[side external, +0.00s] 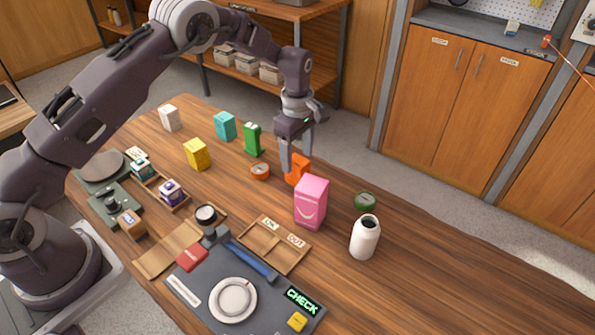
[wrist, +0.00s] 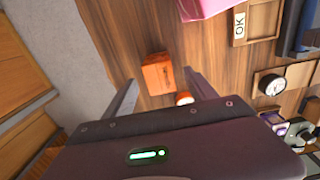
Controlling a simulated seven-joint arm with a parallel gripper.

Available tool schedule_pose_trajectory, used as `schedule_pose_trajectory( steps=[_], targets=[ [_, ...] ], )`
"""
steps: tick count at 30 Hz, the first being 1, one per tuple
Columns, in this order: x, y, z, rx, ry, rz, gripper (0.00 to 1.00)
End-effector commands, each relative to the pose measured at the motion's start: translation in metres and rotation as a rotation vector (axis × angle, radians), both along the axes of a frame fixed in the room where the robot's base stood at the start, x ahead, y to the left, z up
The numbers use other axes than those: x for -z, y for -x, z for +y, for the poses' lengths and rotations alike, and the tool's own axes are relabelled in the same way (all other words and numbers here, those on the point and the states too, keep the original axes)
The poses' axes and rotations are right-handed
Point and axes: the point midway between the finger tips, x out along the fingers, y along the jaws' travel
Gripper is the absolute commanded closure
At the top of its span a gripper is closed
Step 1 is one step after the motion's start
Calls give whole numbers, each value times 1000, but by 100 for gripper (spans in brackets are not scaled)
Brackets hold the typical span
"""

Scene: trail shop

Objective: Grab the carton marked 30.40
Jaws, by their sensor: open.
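I cannot read 30.40 on any carton. An orange carton (side external: 299,172) stands on the wooden table below my gripper (side external: 296,167). In the wrist view the orange carton (wrist: 158,75) shows faint dark marks and lies between the two open fingers (wrist: 160,88), ahead of them. My gripper is open and points down, with nothing held. Other cartons are pink (side external: 311,203), green (side external: 252,139), yellow (side external: 197,154), teal (side external: 225,126) and white (side external: 170,118). The pink carton (wrist: 203,8) also shows at the top edge of the wrist view.
An orange round item (side external: 260,172) lies just left of the orange carton. A green round item (side external: 365,201) and a white bottle (side external: 365,238) stand to the right. A wooden tray (side external: 272,245) and a dark mat (side external: 262,296) lie in front. The table's right side is clear.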

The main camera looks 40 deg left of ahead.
Motion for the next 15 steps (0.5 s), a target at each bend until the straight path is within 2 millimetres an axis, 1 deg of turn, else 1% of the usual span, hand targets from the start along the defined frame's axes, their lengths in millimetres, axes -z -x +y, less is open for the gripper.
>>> schedule_pose_trajectory(
  steps=[6, 9, 12, 15],
  targets=[
    [39, 0, 1, 1, 0, 3, 35],
    [53, -1, 0, 2, 0, 1, 35],
    [59, -1, 0, 3, 0, 1, 35],
    [58, -1, 0, 3, 0, 0, 35]
  ],
)
